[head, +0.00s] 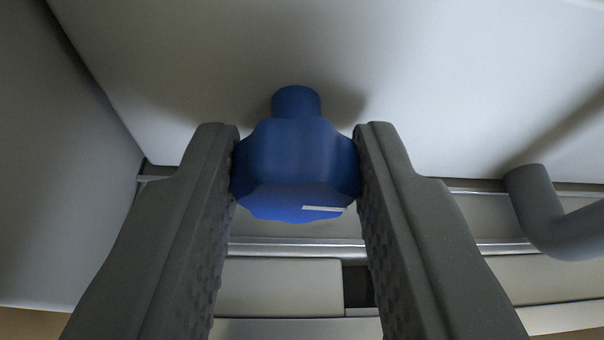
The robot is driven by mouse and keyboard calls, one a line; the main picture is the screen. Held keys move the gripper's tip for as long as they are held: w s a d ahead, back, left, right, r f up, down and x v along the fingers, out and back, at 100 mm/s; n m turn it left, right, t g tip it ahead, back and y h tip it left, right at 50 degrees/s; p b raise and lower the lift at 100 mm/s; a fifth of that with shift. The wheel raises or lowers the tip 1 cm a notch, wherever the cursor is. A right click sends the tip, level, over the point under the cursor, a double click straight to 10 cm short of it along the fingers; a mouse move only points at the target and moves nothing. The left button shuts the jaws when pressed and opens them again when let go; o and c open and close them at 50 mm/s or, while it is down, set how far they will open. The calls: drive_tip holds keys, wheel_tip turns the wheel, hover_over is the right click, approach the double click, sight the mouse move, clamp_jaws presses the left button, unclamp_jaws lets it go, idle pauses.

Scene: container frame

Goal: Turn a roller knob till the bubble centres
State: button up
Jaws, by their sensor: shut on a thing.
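A blue lobed knob (295,165) sits in the middle of the head view, on a short blue neck that meets a pale panel (420,70). A white mark shows on the lower right of its front face. My gripper (296,160) is shut on the knob, one dark grey finger touching it on the left and one on the right. No bubble or level vial can be made out in this view.
A grey curved handle or pipe (545,215) stands out from the panel at the right. A pale wall (55,150) closes in at the left. Metal rails and pale blocks (280,287) run across below the knob, with a dark gap between blocks.

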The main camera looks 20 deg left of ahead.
idle(0.3)
drive_tip(key=o, duration=1)
drive_tip(key=shift+f, duration=0.1)
drive_tip(key=shift+c, duration=0.2)
drive_tip(key=p+v, duration=0.2)
drive_tip(key=v, duration=1.1)
drive_tip(key=shift+s+d+p, duration=0.15)
drive_tip(key=shift+s+p, duration=0.15)
drive_tip(key=shift+p, duration=0.05)
